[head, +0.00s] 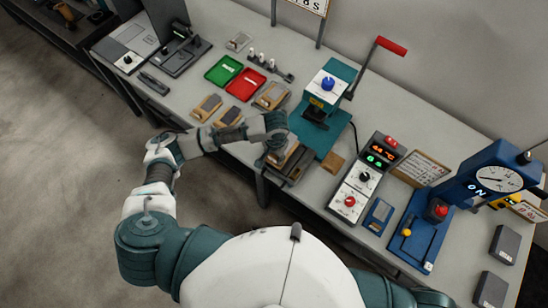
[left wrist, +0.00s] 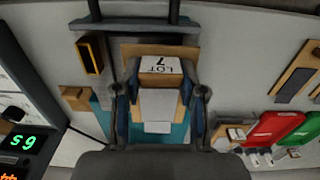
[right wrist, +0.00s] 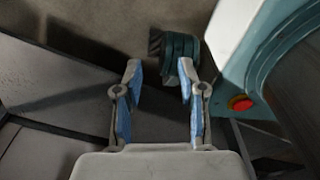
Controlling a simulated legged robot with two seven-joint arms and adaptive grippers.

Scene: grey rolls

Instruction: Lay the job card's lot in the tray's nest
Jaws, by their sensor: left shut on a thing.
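In the left wrist view a tan block with a white label reading LOT 7 (left wrist: 160,66) sits between the fingers of my left gripper (left wrist: 160,98), which is shut on it. In the head view my left gripper (head: 276,148) is over a dark tray (head: 294,177) at the bench's front edge and hides part of the block. I cannot tell whether the block touches the tray. A printed board (head: 422,168) stands at the right; its text is too small to read, so I cannot tell if it is the job card. My right gripper (right wrist: 160,110) is open and empty.
A teal press (head: 325,92) with a red-handled lever stands behind the tray. Other tan blocks (head: 207,107) lie to the left, near green (head: 223,69) and red (head: 246,84) trays. A control box (head: 360,180) and blue dial device (head: 490,180) stand right.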

